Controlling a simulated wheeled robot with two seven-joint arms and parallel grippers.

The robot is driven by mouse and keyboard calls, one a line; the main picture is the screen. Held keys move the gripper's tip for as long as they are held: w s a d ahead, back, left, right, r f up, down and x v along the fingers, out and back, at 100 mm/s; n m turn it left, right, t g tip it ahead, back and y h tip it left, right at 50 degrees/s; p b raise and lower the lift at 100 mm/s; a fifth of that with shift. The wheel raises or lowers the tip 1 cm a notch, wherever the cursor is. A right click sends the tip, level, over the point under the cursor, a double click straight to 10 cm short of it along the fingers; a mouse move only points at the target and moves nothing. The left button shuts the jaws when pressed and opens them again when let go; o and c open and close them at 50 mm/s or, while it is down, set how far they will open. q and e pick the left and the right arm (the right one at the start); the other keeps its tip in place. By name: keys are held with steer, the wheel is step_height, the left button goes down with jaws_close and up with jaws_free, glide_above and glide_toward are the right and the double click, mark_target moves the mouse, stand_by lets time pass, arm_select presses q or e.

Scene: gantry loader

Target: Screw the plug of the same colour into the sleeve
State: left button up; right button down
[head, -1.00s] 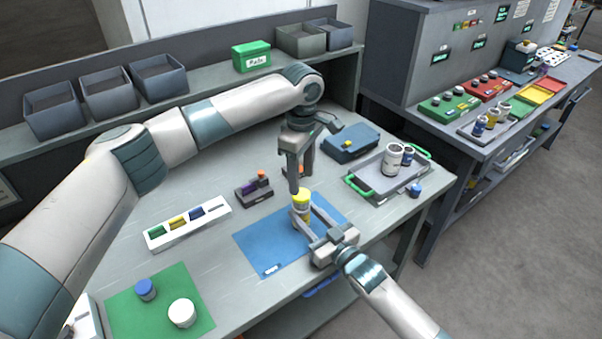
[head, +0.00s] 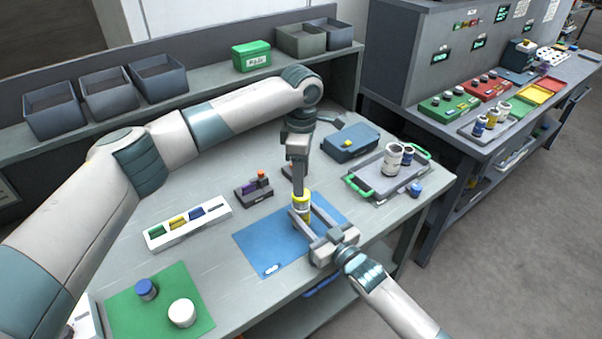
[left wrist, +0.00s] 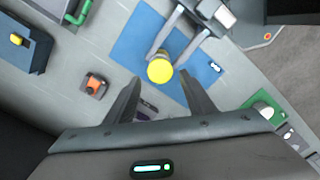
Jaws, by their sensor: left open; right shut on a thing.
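A yellow-topped cylinder (head: 302,197), the sleeve with or without a plug in it, stands upright above the blue mat (head: 268,248). My right gripper (head: 303,214) is shut around its lower part from the front right. My left gripper (head: 299,186) points down just above and behind the yellow top. In the left wrist view the round yellow top (left wrist: 160,70) lies beyond my two spread left fingers (left wrist: 162,98), with nothing between them. How far a plug sits in the sleeve is hidden. A white rack (head: 187,223) holds green, yellow and blue pieces.
A dark block with purple and orange pieces (head: 253,188) stands behind the mat. A blue box (head: 350,143) and a grey tray with green handles (head: 388,178) are at the back right. A green mat (head: 160,300) holds a blue-topped and a white round piece.

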mark_target(301, 215)
arm_select(q)
steer(key=shift+f, duration=3.65)
